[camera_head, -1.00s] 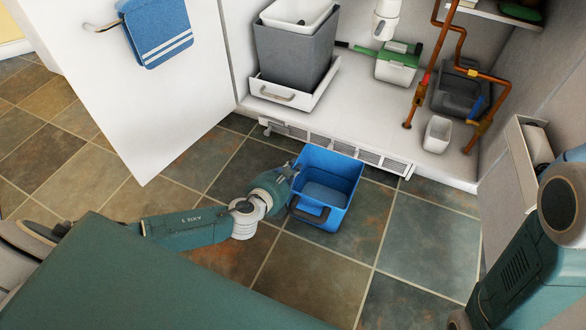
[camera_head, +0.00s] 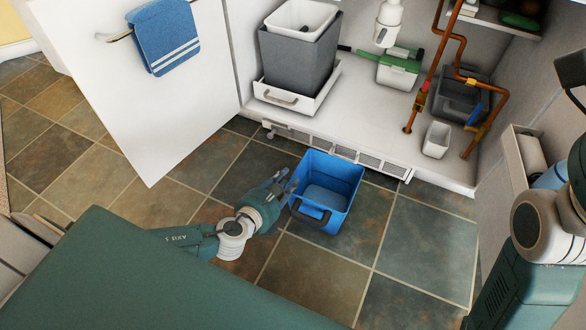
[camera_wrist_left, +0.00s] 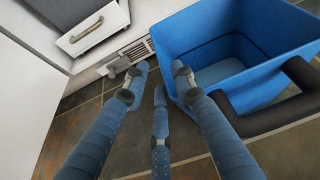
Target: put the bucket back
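The blue bucket (camera_head: 328,186) stands upright on the tiled floor in front of the open cabinet. Its dark handle (camera_head: 310,214) hangs down on the near side. It also fills the right of the left wrist view (camera_wrist_left: 238,48), where its inside looks empty. My left gripper (camera_head: 283,184) is beside the bucket's left wall. In the left wrist view its fingers (camera_wrist_left: 155,80) are spread with nothing between them. One finger is close to the bucket's rim; I cannot tell whether it touches. My right arm shows at the right edge, but its gripper is out of view.
The cabinet floor (camera_head: 345,112) holds a grey bin (camera_head: 297,62) on a pull-out tray, a green-and-white box (camera_head: 398,70), a dark caddy (camera_head: 455,100) and a small white cup (camera_head: 437,139). Copper pipes (camera_head: 430,80) rise at the right. The open door (camera_head: 135,100) carries a towel.

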